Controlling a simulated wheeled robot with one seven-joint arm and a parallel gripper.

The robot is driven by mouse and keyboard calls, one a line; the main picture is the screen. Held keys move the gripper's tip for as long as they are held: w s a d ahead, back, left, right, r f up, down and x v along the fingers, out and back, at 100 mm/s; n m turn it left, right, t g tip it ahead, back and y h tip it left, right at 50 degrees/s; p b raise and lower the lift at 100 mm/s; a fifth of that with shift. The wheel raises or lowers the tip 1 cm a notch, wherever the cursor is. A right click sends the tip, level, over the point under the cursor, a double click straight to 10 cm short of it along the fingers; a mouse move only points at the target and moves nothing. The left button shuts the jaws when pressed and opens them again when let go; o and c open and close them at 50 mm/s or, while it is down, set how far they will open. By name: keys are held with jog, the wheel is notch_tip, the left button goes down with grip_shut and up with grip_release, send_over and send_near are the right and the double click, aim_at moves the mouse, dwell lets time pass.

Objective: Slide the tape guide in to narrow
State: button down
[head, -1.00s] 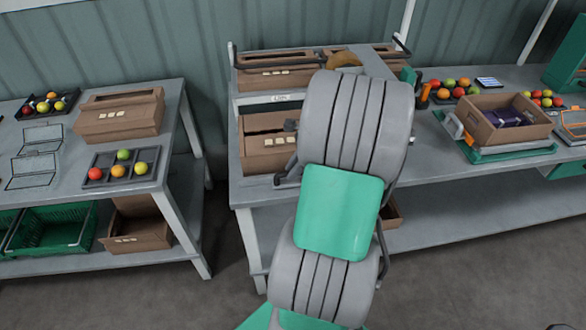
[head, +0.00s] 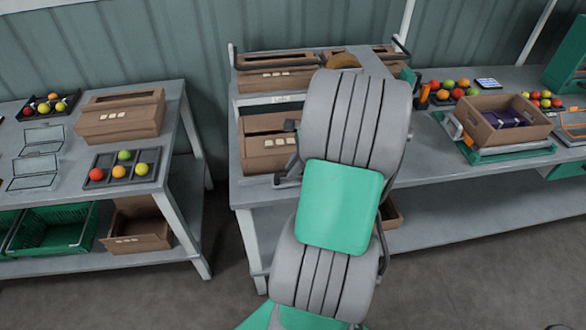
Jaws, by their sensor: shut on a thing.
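My gripper is not in view; my own grey and green arm links fill the middle and hide what lies behind them. I cannot make out the tape guide for certain. An open brown carton (head: 503,121) with something purple inside sits on a green and white base (head: 510,150) on the right bench. A grey handle-like part with a pale piece (head: 450,125) is at the left of this base. An orange item (head: 424,93) stands on the bench close to my arm's right edge.
A rack of brown cartons (head: 275,80) stands behind my arm. Fruit trays (head: 122,170) and a brown box (head: 122,116) are on the left table (head: 70,195). A green crate (head: 50,230) is below. Floor shows between the tables.

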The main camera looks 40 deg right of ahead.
jog(key=shift+w+d+r+p, duration=0.1)
jog(key=shift+w+d+p, duration=0.2)
jog(key=shift+w+d, duration=0.25)
jog(key=shift+w+d+p, duration=0.25)
jog(key=shift+w+d, duration=0.05)
jog(key=shift+w, duration=0.35)
jog(key=c, duration=1.4)
grip_release()
jog(key=shift+w, duration=0.1)
jog(key=shift+o, duration=0.2)
jog(key=v, duration=0.7)
jog(key=shift+s+r, duration=0.2)
jog(key=shift+r, duration=0.1)
